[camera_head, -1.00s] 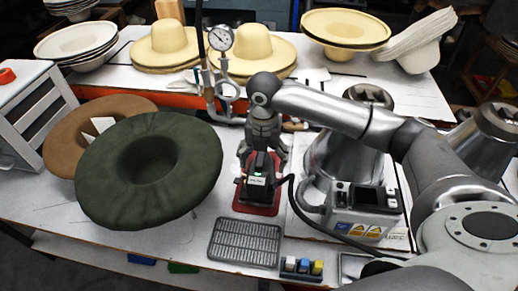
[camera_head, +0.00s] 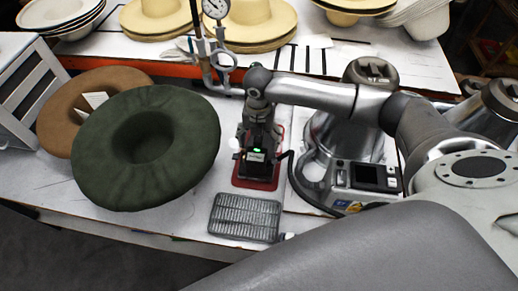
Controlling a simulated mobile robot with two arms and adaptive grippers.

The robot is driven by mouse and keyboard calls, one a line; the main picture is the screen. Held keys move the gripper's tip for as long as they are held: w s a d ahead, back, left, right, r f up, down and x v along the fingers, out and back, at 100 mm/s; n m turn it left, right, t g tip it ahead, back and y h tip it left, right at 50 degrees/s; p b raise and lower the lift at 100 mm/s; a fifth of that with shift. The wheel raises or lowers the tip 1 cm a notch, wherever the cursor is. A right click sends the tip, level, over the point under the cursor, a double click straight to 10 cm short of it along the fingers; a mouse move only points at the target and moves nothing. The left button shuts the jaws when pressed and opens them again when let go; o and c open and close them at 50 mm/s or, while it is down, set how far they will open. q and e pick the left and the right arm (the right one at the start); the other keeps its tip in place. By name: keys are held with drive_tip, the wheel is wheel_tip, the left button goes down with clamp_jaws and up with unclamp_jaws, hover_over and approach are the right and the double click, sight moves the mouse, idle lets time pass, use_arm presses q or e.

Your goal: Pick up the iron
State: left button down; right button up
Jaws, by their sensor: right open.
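The iron (camera_head: 256,157) is a small dark device with a green light and a pale label, standing on a red mat (camera_head: 262,184) in the middle of the table. My right gripper (camera_head: 258,136) comes down from above, directly behind and over the iron. It is open, and its dark fingers are at the iron's upper part. They partly hide it, and I cannot tell whether they touch it. My left gripper is not in view.
A dark green hat (camera_head: 145,148) and a brown hat (camera_head: 62,125) lie at the left. A grey grid plate (camera_head: 244,217) lies in front of the red mat. A metal machine with a control box (camera_head: 365,178) stands to the right. A pressure gauge (camera_head: 215,8) is behind.

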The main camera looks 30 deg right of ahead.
drive_tip(key=shift+f, duration=1.1)
drive_tip(key=shift+c, duration=1.2)
drive_tip(key=c, duration=1.2)
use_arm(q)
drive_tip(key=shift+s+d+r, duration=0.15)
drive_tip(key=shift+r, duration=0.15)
use_arm(e)
drive_tip(key=shift+w+r, duration=0.15)
drive_tip(key=shift+r, duration=0.05)
drive_tip(key=shift+c, duration=0.5)
